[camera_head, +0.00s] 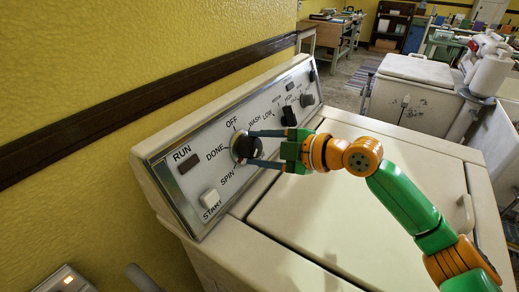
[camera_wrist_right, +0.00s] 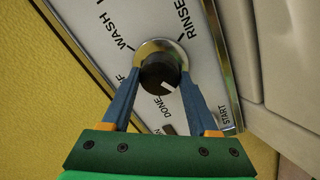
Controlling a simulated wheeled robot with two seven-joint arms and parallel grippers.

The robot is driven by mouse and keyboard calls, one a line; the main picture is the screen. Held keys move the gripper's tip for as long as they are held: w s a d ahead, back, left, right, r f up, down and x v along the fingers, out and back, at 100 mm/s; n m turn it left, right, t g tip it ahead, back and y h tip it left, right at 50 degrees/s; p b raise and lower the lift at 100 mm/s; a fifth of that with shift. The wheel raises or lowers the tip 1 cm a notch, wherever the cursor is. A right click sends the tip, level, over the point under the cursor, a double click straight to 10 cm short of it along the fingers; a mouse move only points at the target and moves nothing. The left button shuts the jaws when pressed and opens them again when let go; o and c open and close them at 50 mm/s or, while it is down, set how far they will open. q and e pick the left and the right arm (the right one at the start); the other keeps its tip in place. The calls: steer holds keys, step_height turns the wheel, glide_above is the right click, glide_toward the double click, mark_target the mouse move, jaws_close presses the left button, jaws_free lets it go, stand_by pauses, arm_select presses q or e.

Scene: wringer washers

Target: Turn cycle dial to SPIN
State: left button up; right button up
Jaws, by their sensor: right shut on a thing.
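The cycle dial (camera_head: 246,148) is a black knob with a metal ring on the washer's slanted control panel (camera_head: 183,205). The labels OFF, WASH, DONE and SPIN stand around it. My right gripper (camera_head: 252,147) is shut on the dial, one blue finger on each side. In the right wrist view the dial (camera_wrist_right: 160,74) sits between the fingertips. Its white mark points down and slightly right, near DONE. RINSE and WASH are readable above; the SPIN label is not visible there, and OFF is partly covered by a finger. My left gripper is not in view.
A white START button (camera_head: 210,198) and a dark RUN window (camera_head: 188,164) are on the panel's near end. Other knobs (camera_head: 289,116) lie beyond my gripper. The flat washer lid (camera_head: 310,215) is below my arm. A yellow wall (camera_head: 90,60) stands behind the panel.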

stand_by(0.4)
steer(key=o, duration=1.4)
steer(key=shift+a, duration=0.1)
steer(key=shift+c, duration=0.2)
steer(key=b+v, duration=0.2)
steer(key=v, duration=0.5)
